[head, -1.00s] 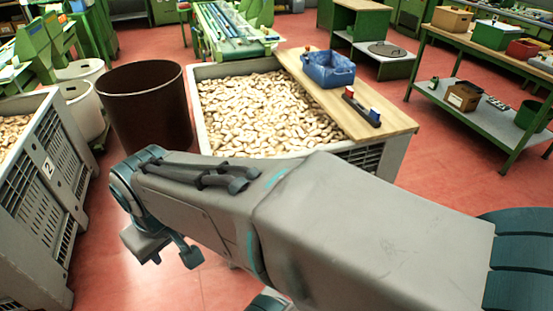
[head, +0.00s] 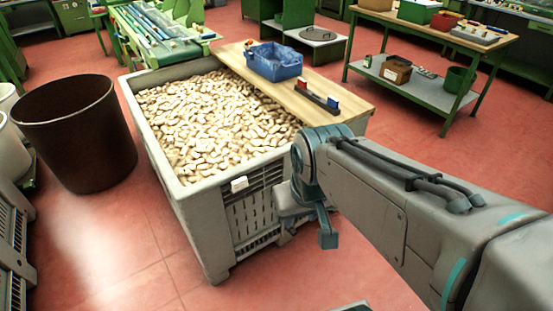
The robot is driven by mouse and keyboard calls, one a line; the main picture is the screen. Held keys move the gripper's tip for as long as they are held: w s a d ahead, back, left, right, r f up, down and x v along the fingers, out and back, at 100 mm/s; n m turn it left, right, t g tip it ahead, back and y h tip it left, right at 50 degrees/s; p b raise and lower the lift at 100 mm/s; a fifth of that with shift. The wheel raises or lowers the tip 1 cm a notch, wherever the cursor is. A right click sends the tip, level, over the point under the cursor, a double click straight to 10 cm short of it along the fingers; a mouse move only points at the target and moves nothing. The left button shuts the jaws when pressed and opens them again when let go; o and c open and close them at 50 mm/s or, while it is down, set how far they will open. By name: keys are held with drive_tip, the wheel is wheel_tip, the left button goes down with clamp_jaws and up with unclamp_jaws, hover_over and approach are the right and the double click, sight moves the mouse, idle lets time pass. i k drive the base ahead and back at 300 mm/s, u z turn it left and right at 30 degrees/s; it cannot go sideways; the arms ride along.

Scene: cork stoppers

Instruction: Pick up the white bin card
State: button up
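The white bin card (head: 239,184) is a small white tag on the upper front wall of the grey bin (head: 208,232), just below its rim. My gripper (head: 318,222) hangs at the end of my arm, in front of the bin's right front corner. It is to the right of the card and apart from it in the picture. I see the hand from behind and cannot make out whether the fingers are open or shut. Cork stoppers (head: 200,120) fill the bin.
A wooden board (head: 300,98) lies across the bin's right side, bearing a blue crate (head: 274,62) and a dark holder with red and blue items (head: 318,97). A brown barrel (head: 78,135) stands left.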

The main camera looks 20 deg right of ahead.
sight(240, 184)
drive_tip(key=z, duration=0.4)
drive_tip(key=i, duration=1)
